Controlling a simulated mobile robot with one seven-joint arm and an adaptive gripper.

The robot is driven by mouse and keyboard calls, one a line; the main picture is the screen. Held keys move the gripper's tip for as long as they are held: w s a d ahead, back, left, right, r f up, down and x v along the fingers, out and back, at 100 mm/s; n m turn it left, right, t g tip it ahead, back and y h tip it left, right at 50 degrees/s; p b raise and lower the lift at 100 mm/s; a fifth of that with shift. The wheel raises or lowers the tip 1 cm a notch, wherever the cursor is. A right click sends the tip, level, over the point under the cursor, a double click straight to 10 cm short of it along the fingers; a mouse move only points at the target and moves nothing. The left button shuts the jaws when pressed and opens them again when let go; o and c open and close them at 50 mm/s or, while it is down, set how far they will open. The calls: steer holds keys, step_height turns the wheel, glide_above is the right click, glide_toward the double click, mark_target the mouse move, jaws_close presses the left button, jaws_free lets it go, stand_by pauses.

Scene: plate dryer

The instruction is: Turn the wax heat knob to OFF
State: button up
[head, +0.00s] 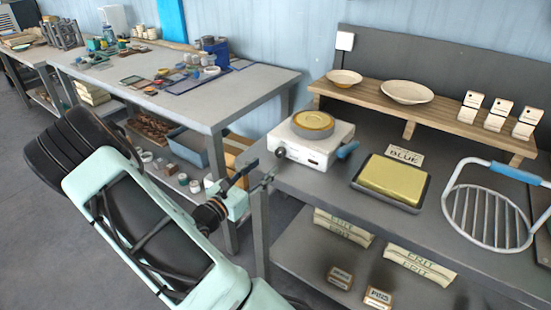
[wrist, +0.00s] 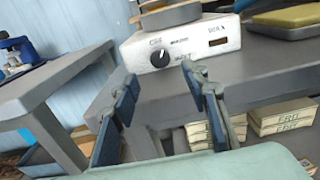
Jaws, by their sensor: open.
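The wax heater is a white box (head: 313,148) at the left end of the dark bench, with a round pan (head: 313,121) on top. Its black heat knob (wrist: 160,56) is on the left of the front panel in the wrist view, and also shows in the head view (head: 280,152). Small lettering surrounds the knob, too small to read surely; I cannot tell its exact setting. My gripper (wrist: 161,82) is open and empty, its fingers spread left and right below the knob, apart from it. In the head view my gripper (head: 264,181) is just left of the heater's front.
A blue handle (head: 347,150) sticks out at the heater's right. A yellow block in a dark tray (head: 392,183) lies further right. The bench edge is below the heater, with frit packs (head: 343,227) on the shelf underneath. A cluttered grey table (head: 215,105) stands left.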

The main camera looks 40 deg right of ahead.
mark_target(278, 154)
steer(key=x, duration=0.7)
steer(key=shift+d, duration=0.15)
jaws_close()
